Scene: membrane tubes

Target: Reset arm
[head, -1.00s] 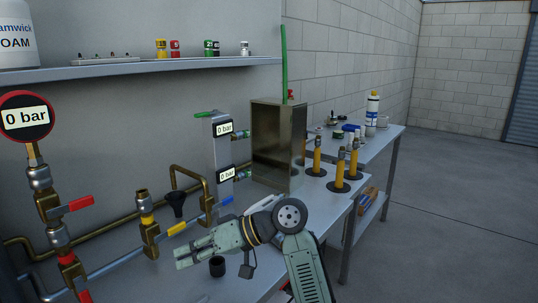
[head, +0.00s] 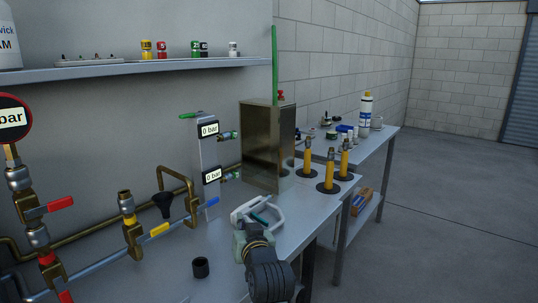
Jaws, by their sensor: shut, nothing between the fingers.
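My arm rises from the bottom middle of the head view, folded close. Its end, with my gripper (head: 240,248), is over the front part of the metal bench (head: 232,272). The fingers are small and partly hidden by the arm's own links. My gripper is shut and holds nothing. A pale curved handle-like part (head: 262,211) shows just above the wrist. A small black cup (head: 200,267) stands on the bench to the left of my gripper, apart from it.
A metal box (head: 268,148) and several yellow tubes (head: 307,163) on black bases stand behind my arm. A second table (head: 381,142) is farther back. Floor at right is clear.

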